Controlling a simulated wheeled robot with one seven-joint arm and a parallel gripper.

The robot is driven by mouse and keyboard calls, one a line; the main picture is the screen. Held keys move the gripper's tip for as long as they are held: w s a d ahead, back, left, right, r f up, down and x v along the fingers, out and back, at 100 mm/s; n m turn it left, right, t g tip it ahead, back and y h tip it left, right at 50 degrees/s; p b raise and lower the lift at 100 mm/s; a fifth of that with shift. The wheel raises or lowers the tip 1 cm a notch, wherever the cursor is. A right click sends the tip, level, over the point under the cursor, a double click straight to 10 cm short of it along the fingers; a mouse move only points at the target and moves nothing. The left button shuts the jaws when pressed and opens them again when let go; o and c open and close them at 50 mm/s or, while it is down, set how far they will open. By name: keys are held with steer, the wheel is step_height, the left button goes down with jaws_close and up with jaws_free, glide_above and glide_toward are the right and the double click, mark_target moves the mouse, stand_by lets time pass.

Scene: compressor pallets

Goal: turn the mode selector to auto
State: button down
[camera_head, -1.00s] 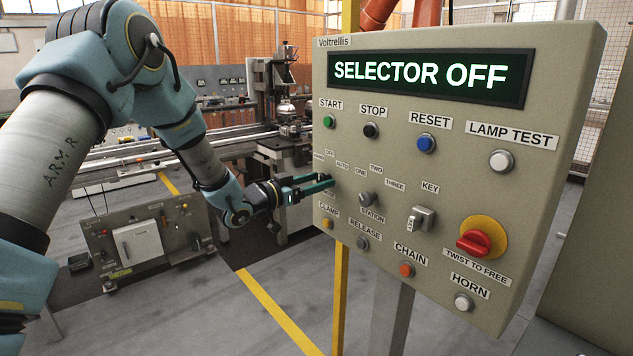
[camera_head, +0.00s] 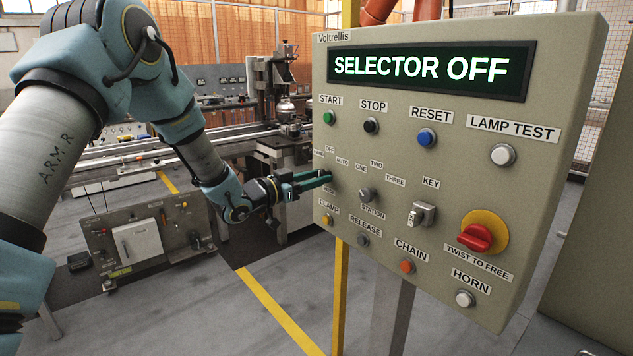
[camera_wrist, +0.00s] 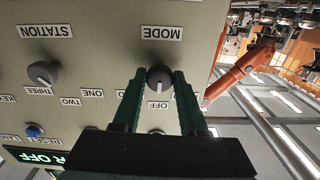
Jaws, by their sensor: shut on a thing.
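The control panel (camera_head: 400,120) fills the right of the head view, and its display (camera_head: 425,70) reads SELECTOR OFF. The mode selector (camera_wrist: 159,77) is a dark round knob under the upside-down MODE label in the wrist view. My gripper (camera_head: 327,176) reaches the panel's left side, and its teal fingers (camera_wrist: 158,85) are shut on the knob, one on each side. In the wrist view the OFF label shows between the fingers; the AUTO label (camera_head: 342,162) shows in the head view. The knob is mostly hidden by the fingers in the head view.
The station knob (camera_head: 367,195) and key switch (camera_head: 422,215) sit right of the mode selector. The start button (camera_head: 329,117) is above it and the clamp button (camera_head: 327,219) below. A red emergency stop (camera_head: 475,238) is farther right.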

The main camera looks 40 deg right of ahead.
steer(key=m+b, duration=0.8)
steer(key=b, duration=0.6)
steer(key=shift+f, duration=0.1)
steer(key=shift+c, duration=2.3)
jaws_free()
steer(key=a+b, duration=0.2)
steer(key=a, duration=0.9)
steer(key=shift+w, duration=0.3)
